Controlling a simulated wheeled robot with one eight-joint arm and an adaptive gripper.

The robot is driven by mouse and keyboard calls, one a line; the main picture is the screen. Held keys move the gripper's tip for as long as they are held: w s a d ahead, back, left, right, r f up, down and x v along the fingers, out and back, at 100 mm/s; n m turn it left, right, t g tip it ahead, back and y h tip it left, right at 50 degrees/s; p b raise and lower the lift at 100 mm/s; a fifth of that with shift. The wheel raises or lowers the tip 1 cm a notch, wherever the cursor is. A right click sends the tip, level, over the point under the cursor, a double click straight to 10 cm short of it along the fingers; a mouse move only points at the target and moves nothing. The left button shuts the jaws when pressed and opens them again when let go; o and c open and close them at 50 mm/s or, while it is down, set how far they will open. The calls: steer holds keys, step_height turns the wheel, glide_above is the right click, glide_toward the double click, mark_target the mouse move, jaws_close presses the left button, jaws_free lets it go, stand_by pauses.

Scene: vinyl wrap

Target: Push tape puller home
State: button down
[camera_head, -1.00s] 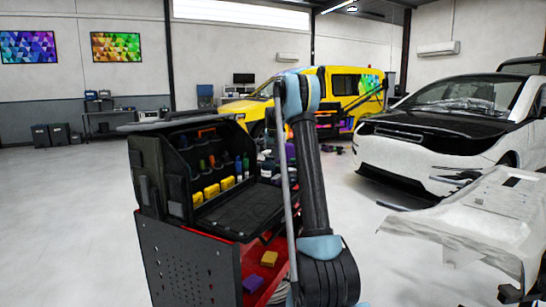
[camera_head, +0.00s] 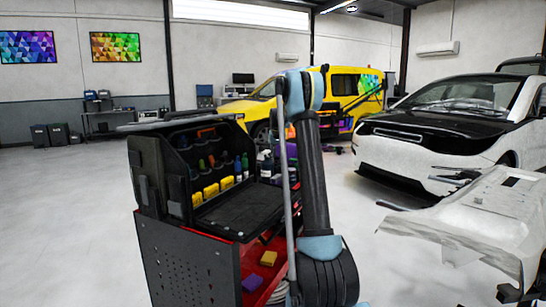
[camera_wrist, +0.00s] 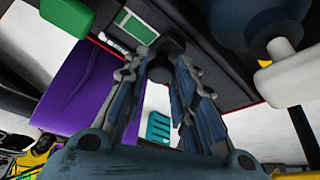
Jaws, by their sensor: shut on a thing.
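In the wrist view my gripper (camera_wrist: 166,62) shows as two long blue-grey fingers reaching up the picture. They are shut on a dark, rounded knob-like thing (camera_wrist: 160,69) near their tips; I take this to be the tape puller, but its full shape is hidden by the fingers. A teal slotted piece (camera_wrist: 158,127) shows in the gap between the fingers, beyond them; I cannot tell whether it is connected. In the head view my arm stands in front of the tool cart (camera_head: 190,262), and my gripper is hidden behind it.
The cart carries a black organiser (camera_head: 148,175) with bottles and yellow pieces. A yellow block (camera_head: 268,258) and a purple block (camera_head: 252,283) lie below it. Open floor lies left.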

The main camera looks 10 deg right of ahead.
steer(key=shift+s+d, duration=0.3)
steer(key=shift+d, duration=0.2)
steer(key=c, duration=1.3)
jaws_free()
steer(key=v, duration=1.2)
